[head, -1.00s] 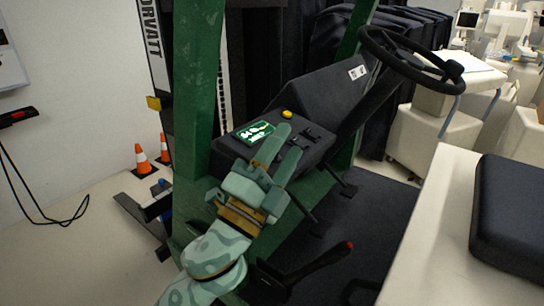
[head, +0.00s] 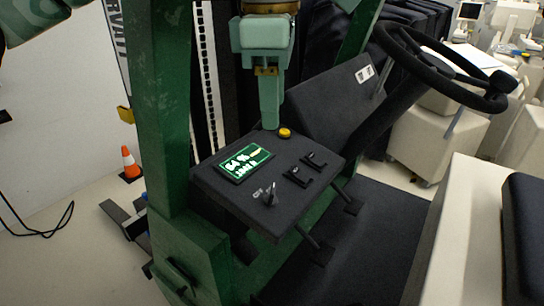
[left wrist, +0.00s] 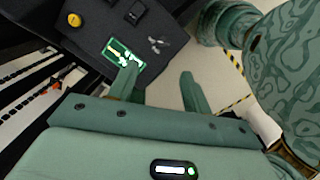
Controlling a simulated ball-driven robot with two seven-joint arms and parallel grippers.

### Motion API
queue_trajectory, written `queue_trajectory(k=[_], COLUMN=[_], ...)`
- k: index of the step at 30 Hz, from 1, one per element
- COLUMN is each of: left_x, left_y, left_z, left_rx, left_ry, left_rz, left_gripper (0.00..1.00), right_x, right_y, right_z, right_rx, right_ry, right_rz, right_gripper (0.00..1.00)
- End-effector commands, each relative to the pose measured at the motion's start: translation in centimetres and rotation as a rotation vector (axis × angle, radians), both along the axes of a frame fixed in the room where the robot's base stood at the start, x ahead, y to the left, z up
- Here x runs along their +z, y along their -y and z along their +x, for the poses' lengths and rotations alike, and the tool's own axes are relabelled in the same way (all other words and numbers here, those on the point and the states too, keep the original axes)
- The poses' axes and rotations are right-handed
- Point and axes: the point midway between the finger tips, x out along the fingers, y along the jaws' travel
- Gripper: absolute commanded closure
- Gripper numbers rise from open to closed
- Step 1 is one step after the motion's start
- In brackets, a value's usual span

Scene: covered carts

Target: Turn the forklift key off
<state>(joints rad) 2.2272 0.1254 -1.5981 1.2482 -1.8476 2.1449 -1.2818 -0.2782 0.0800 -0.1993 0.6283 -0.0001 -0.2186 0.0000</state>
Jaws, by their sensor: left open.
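The small metal key (head: 270,195) stands in the switch at the near edge of the black forklift control panel (head: 225,205). It also shows in the left wrist view (left wrist: 157,43), beyond my fingertips. My left gripper (head: 270,125) points down over the far side of the panel, by the yellow button, apart from the key. In the left wrist view its two fingers (left wrist: 158,72) are spread with nothing between them. One finger overlaps the lit green display (left wrist: 122,54). The key's exact angle is hard to read. My right gripper is not in view.
The panel also carries the green display (head: 245,163), a yellow button (head: 285,133) and two small black switches (head: 298,176). A steering wheel (head: 440,65) is at the right. A green mast post (head: 165,110) stands left of the panel. An orange cone (head: 130,163) is on the floor.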

Motion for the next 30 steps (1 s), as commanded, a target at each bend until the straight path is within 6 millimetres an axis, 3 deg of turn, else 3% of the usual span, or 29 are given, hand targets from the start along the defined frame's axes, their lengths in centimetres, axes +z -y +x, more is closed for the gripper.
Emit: queue_trajectory(k=[2,5,15,17,23,30], left_x=[0.4,-0.6,-9.5,-11.0,-14.3,-15.7], left_y=[-0.4,-0.4,-0.3,-0.3,-0.2,-0.2], left_z=[-0.4,-0.8,0.9,1.0,1.3,1.4], left_rx=[0.015,0.017,0.015,0.013,0.015,0.016], left_ry=[0.011,0.012,-0.003,-0.002,-0.001,0.003], left_rz=[0.015,0.018,0.015,0.014,0.013,0.013], left_gripper=[0.51,0.51,0.51,0.51,0.51,0.51], right_x=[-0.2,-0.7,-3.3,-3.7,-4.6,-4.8], right_y=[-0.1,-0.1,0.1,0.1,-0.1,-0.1], right_z=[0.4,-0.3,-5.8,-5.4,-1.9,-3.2], right_rx=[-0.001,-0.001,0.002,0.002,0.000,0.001], right_ry=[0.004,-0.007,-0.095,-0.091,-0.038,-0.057], right_rz=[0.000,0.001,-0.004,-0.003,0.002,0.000], right_gripper=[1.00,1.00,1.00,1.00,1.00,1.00])
